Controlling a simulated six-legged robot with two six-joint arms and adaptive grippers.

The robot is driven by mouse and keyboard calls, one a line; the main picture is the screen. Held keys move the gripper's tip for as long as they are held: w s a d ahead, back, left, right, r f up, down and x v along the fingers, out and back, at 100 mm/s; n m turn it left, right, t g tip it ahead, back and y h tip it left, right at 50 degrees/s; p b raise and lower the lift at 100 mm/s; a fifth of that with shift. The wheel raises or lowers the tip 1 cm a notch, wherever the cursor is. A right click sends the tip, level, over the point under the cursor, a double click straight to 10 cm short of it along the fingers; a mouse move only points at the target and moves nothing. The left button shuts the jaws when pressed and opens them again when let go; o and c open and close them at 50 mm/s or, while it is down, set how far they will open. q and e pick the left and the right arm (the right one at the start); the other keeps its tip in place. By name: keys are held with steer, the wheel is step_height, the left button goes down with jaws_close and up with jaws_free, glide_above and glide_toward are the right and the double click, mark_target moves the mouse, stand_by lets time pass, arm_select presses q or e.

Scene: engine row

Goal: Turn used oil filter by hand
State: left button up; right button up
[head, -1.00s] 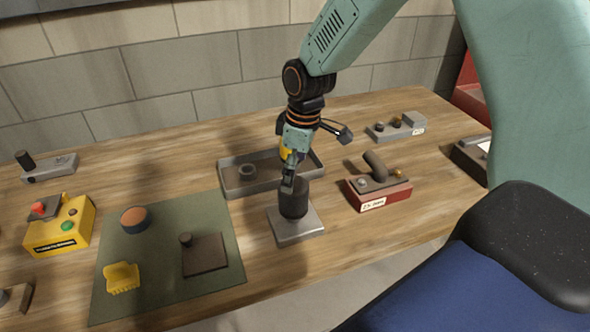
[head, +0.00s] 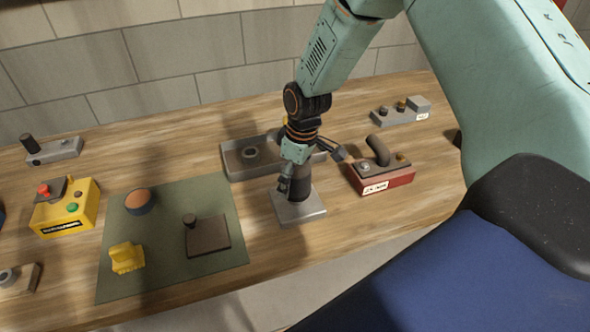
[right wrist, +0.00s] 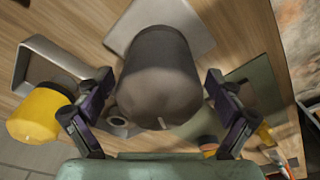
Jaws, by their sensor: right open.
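The used oil filter is a dark grey cylinder (head: 300,188) standing upright on a light metal base plate (head: 298,212). In the right wrist view the filter (right wrist: 160,80) fills the middle, with its end toward the camera. My right gripper (head: 292,190) is at the filter in the head view and partly hides it. In the right wrist view the two fingers of my right gripper (right wrist: 155,105) are spread, one on each side of the filter, with small gaps showing. My left gripper is not in view.
A grey tray (head: 233,165) with a ring inside stands behind the filter. A red box with a dark handle (head: 385,180) is to its right. A green mat (head: 165,255) with several small parts lies left, beside a yellow control box (head: 68,212).

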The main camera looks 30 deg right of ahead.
steer(key=shift+w+d+f, duration=0.15)
steer(key=shift+w, duration=0.05)
steer(key=shift+s+a+r, duration=0.2)
steer(key=shift+a, duration=0.1)
steer(key=c, duration=0.5)
steer(key=shift+d+f, duration=0.15)
steer(key=shift+d, duration=0.05)
steer(key=c, duration=1.1)
steer(key=shift+o, duration=0.2)
steer(key=shift+w+n+b, duration=0.1)
steer(key=shift+n+b, duration=0.6)
steer(key=shift+n, duration=0.2)
steer(key=shift+a+n+b, duration=0.1)
steer(key=shift+n+b, duration=0.2)
steer(key=shift+n, duration=0.4)
